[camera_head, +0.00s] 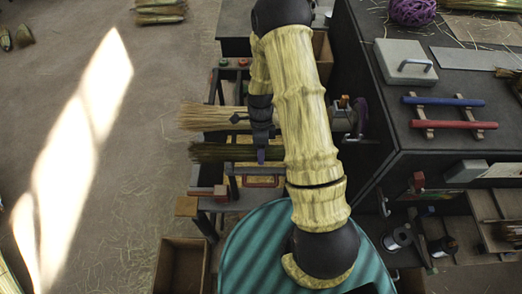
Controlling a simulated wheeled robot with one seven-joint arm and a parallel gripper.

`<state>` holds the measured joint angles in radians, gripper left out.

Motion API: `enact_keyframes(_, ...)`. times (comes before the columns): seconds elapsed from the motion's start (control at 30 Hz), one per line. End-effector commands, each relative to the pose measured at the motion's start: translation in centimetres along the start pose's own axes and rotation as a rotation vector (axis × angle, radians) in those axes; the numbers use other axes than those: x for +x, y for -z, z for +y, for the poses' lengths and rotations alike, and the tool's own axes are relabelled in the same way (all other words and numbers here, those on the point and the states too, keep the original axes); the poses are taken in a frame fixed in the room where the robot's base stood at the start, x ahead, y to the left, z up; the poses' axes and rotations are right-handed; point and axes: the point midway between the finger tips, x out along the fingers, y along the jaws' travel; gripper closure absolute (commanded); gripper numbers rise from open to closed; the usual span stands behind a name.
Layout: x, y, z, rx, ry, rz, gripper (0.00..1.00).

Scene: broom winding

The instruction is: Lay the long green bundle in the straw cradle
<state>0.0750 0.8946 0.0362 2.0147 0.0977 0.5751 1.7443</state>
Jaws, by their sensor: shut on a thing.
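The long green bundle (215,152) lies level, left to right, over the low work stand left of the dark bench. My gripper (261,156) points down onto its right part and is shut on it. My arm hides the bundle's right end. A pale straw bundle (205,118) lies parallel just behind it, partly hidden by my wrist. I cannot tell for certain which thing is the straw cradle. A rack with two tan cross-pieces (426,128), a blue bar and a red bar stands empty on the bench top.
The dark bench (366,85) fills the right side, with a grey lidded box (405,62) and a purple ball (412,11) on top. Shelves with spools (397,238) are below. An open wooden box (182,266) stands on the floor at front. The floor at left is mostly clear.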

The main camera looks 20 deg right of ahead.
Motion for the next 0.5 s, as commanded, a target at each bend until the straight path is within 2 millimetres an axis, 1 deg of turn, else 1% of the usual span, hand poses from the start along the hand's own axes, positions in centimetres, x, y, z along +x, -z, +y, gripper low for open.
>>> enact_keyframes(0.13, -0.01, 0.00, 0.01, 0.000, 0.000, 0.000, 0.77)
enact_keyframes(0.17, -0.01, 0.00, 0.01, 0.000, 0.000, 0.000, 0.47)
enact_keyframes(0.2, -0.01, 0.00, 0.01, 0.000, 0.000, 0.000, 0.40)
enact_keyframes(0.27, -0.01, 0.00, 0.01, 0.000, 0.000, 0.000, 0.28)
enact_keyframes(0.5, 0.00, 0.00, 0.01, 0.000, 0.000, 0.000, 0.28)
